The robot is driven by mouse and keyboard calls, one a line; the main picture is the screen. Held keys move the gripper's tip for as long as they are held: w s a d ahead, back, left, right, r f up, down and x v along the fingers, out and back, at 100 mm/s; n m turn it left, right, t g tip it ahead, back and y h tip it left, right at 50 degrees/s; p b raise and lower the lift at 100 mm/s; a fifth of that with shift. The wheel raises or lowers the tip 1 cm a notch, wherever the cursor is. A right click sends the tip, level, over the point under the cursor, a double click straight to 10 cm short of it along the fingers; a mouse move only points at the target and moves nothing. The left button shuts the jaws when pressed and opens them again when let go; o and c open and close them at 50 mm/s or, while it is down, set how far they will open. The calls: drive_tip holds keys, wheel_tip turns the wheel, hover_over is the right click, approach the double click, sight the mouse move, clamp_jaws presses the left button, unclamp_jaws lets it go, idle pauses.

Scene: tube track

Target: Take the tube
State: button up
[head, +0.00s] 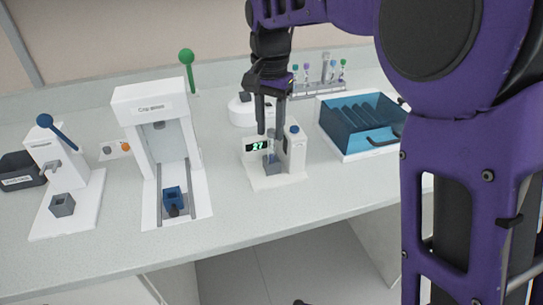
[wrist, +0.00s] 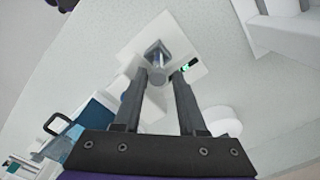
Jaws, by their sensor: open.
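A clear tube (head: 271,142) stands upright in a small grey holder (head: 271,166) on a white device with a green display reading 27 (head: 258,146). My gripper (head: 270,131) is above the holder, pointing down, with its fingers on either side of the tube's upper part. In the wrist view the fingers (wrist: 160,78) are apart, and the tube (wrist: 157,75) shows between their tips. The gripper is open. I cannot tell whether either finger touches the tube.
A white cap press (head: 150,110) and a lever device (head: 62,165) stand to the left. A blue bin (head: 355,125) is at the right, and a rack of tubes (head: 320,90) is behind. Bare bench lies in front.

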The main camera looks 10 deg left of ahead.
sight(271, 147)
drive_tip(key=shift+d+f+b, duration=0.15)
drive_tip(key=shift+f+b, duration=0.55)
drive_tip(key=shift+f, duration=2.05)
drive_tip(key=shift+c, duration=0.2)
clamp_jaws()
